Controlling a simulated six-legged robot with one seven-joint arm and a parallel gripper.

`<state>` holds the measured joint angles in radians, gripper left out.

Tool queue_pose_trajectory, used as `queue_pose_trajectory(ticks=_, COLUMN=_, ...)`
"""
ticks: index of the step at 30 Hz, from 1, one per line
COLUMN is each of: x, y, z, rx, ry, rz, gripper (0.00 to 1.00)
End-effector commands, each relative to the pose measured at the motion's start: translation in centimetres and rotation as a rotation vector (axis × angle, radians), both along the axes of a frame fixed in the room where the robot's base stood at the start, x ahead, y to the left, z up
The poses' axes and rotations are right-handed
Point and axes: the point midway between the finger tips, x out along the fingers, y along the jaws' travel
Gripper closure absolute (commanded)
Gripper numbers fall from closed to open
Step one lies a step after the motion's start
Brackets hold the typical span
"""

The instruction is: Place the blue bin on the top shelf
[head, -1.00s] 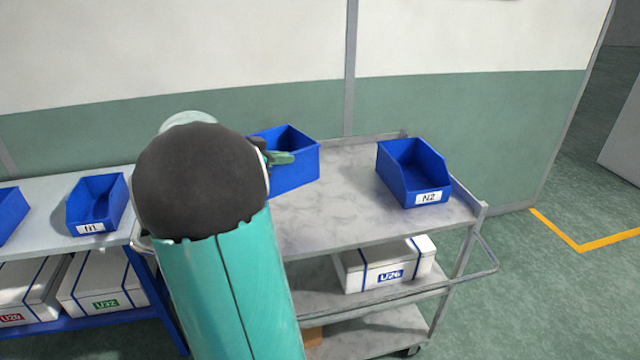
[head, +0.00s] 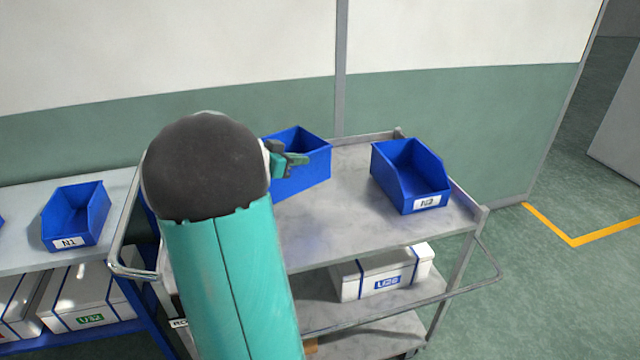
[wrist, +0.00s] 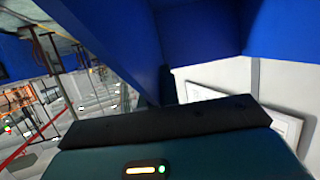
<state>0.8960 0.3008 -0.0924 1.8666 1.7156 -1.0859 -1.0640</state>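A blue bin (head: 312,168) is over the back left part of the grey cart's top shelf (head: 335,225). My gripper (head: 289,158) is at the near side of this bin and appears shut on its wall. My own arm hides the bin's left part, and I cannot tell whether its base touches the shelf. In the wrist view the blue bin (wrist: 200,30) fills the top, close to the gripper; the fingertips are not clear there. A second blue bin labelled N2 (head: 408,178) stands on the right of the same top shelf.
A blue bin labelled N1 (head: 76,215) stands on the table (head: 25,255) at left, with white boxes (head: 85,292) below. A white box labelled U26 (head: 380,273) is on the cart's middle shelf. Bare shelf lies in front of the bins. A wall stands behind.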

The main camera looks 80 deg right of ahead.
Motion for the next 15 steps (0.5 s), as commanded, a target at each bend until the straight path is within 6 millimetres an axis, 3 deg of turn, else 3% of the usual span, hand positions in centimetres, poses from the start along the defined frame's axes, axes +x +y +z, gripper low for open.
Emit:
queue_pose_trajectory(ticks=7, x=-3.3, y=-3.2, z=-3.9, rx=0.002, ry=0.003, rz=-0.003, gripper=1.00)
queue_pose_trajectory(ticks=15, x=-4.5, y=-4.8, z=-6.1, rx=-0.002, ry=-0.001, rz=-0.002, gripper=1.00)
